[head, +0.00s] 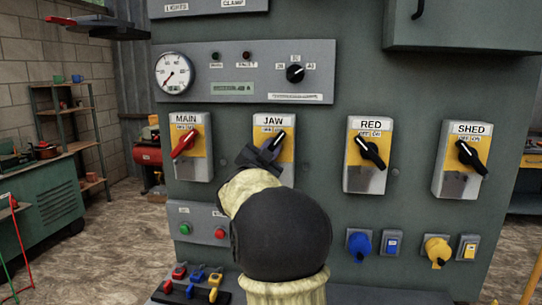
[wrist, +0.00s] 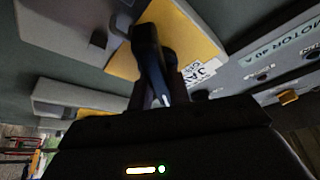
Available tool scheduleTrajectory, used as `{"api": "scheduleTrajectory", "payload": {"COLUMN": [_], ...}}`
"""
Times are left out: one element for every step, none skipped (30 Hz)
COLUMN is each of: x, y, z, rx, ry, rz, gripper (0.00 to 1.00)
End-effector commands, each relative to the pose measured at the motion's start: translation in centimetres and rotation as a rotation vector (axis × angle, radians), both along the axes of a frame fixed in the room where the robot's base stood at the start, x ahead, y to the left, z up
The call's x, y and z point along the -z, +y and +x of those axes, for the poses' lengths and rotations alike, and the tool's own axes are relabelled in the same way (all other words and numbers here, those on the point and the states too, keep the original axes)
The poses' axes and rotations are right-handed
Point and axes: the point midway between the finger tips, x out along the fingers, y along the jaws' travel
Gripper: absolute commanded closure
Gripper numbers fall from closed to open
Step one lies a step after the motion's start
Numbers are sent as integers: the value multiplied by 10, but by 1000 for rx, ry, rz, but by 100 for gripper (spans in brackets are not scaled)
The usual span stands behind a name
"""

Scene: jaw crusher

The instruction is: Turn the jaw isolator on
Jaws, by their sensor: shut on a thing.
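The jaw isolator (head: 288,172) is a grey box with a yellow plate, labelled JAW, on the green panel. Its black rotary handle (head: 280,136) has its upper end tilted up and to the right, toward the ON side of the OFF/ON label. My gripper (head: 264,156) reaches it from below and hides the lower part of the handle and box. In the wrist view the black handle (wrist: 149,58) stands between the fingers of my gripper (wrist: 160,92), over the yellow plate. The gripper is shut on the handle.
The MAIN isolator (head: 190,150) with a red handle is to the left. The RED isolator (head: 366,155) and SHED isolator (head: 461,160) are to the right, their handles' upper ends tilted left. A gauge panel (head: 245,72) is above; coloured padlocks (head: 197,282) are below.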

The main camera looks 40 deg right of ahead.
Motion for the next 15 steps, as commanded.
{"api": "scheduleTrajectory", "payload": {"x": [2, 2, 2, 2, 2, 2, 2, 2, 2, 2, 2, 1, 2, 2, 1], "y": [1, 1, 1, 0, 0, 1, 1, 1, 1, 1, 1, 1, 0, 0, 0], "z": [1, 1, 1, 1, 1, 1, 1, 1, 1, 1, 1, 1, 1, 1, 1], "rx": [-3, -2, -2, -2, -2, -3, -2, -3, -3, -3, -2, -2, -2, -2, -2], "ry": [-22, -36, -50, -61, -71, -82, -89, -95, -103, -107, -111, -114, -116, -118, -119], "rz": [22, 33, 46, 57, 65, 74, 80, 87, 93, 96, 99, 102, 104, 105, 107], "gripper": [100, 100, 100, 100, 100, 100, 100, 100, 100, 100, 100, 100, 100, 100, 100]}}
